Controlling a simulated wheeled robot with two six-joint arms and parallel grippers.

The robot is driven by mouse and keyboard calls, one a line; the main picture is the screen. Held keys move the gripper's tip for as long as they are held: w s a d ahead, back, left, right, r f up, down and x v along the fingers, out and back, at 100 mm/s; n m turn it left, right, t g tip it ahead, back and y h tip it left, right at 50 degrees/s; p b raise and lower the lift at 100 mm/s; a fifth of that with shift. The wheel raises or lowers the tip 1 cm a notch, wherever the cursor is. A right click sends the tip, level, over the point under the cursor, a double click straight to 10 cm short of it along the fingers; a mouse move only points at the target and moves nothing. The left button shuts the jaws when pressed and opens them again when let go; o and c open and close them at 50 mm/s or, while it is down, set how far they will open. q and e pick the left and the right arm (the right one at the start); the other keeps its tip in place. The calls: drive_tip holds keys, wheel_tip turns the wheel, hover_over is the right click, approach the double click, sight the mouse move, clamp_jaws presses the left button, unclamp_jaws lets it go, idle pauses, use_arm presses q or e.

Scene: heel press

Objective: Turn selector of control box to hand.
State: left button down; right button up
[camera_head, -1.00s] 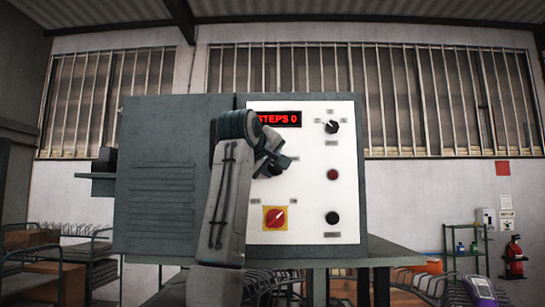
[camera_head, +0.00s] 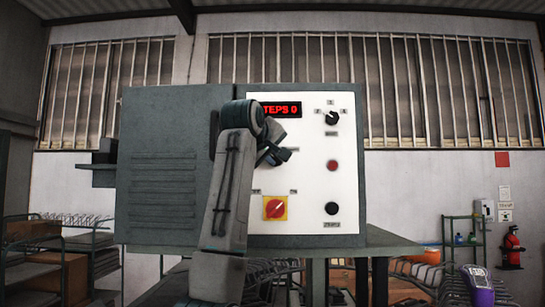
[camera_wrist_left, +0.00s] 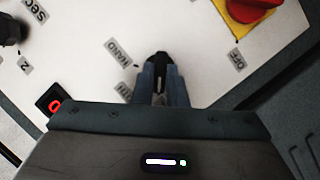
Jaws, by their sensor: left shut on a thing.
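The control box (camera_head: 345,225) stands on a table, its white front panel facing me. My left gripper (camera_head: 277,157) is at the panel's left middle, under the red display (camera_head: 281,109). In the left wrist view it (camera_wrist_left: 160,85) is shut on a small black selector knob (camera_wrist_left: 160,58), of which only the end shows beyond the fingers. Small printed labels (camera_wrist_left: 117,52) lie beside the knob, seen at a slant. In the head view my gripper hides the selector. My right gripper is not in view.
A red rotary switch on a yellow plate (camera_head: 274,207) sits below my gripper. A black rotary knob (camera_head: 331,118), a red button (camera_head: 332,166) and a black button (camera_head: 331,208) line the panel's right side. The table (camera_head: 385,243) carries the box.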

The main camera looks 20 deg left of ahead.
use_arm(q)
drive_tip(key=shift+w+d+m+g+y+b, duration=0.15)
drive_tip(key=shift+m+g+y+b, duration=0.3)
drive_tip(key=shift+m+y, duration=1.4)
drive_tip(key=shift+s+d+m+g+y+b, duration=0.1)
drive_tip(key=shift+d+m+g+y+b, duration=0.25)
drive_tip(key=shift+m+y, duration=1.45)
drive_tip(key=shift+w+d+m+g+y+b, duration=0.1)
drive_tip(key=shift+m+g+y+b, duration=0.4)
drive_tip(key=shift+m, duration=2.45)
drive_tip(key=c, duration=1.5)
unclamp_jaws()
drive_tip(key=shift+o, duration=0.2)
drive_tip(key=shift+d, duration=0.15)
